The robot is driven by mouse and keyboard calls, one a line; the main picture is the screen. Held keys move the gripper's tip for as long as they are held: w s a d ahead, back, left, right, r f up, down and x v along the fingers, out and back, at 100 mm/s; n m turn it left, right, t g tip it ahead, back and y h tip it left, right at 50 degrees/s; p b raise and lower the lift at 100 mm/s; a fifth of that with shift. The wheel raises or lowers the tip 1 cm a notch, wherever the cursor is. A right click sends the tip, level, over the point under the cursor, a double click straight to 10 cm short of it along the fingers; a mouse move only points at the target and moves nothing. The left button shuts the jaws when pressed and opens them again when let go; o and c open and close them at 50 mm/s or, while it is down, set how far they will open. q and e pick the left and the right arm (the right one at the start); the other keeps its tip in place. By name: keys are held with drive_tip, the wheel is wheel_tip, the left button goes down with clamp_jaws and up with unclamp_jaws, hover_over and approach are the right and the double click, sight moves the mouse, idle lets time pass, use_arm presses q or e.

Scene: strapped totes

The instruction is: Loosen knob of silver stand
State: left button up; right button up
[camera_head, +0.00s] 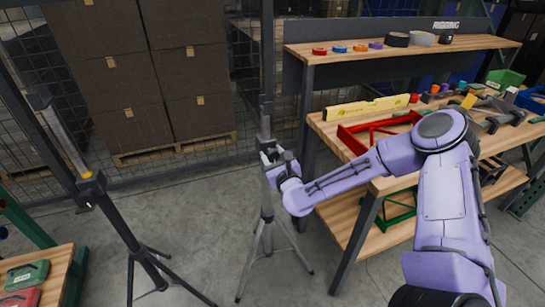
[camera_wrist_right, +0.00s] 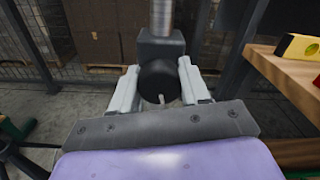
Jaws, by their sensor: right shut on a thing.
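The silver stand (camera_head: 265,232) stands upright on a tripod base in front of the mesh fence, left of the workbench. Its knob, black and round, shows in the right wrist view (camera_wrist_right: 158,82), on a dark collar block (camera_wrist_right: 160,45) below a metal tube. My right gripper (camera_head: 272,157) is at the collar of the stand. In the right wrist view its two pale fingers (camera_wrist_right: 157,92) sit on either side of the knob and are shut on it. In the head view the fingers and my wrist hide the knob. My left gripper is not in view.
A black stand (camera_head: 120,225) with a tripod base stands at the left. The wooden workbench (camera_head: 345,140) to the right holds a yellow level (camera_head: 368,107) and a red frame (camera_head: 375,130). Stacked brown boxes (camera_head: 130,75) are behind the fence. Floor between the stands is clear.

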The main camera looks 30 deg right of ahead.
drive_tip(key=n, duration=0.3)
drive_tip(key=shift+n, duration=0.4)
drive_tip(key=n, duration=0.4)
drive_tip(key=shift+n, duration=0.3)
drive_tip(key=n, duration=1.4)
drive_tip(key=n+b, duration=0.1)
drive_tip(key=n, duration=0.6)
drive_tip(key=o, duration=1.1)
drive_tip(key=shift+c, duration=0.2)
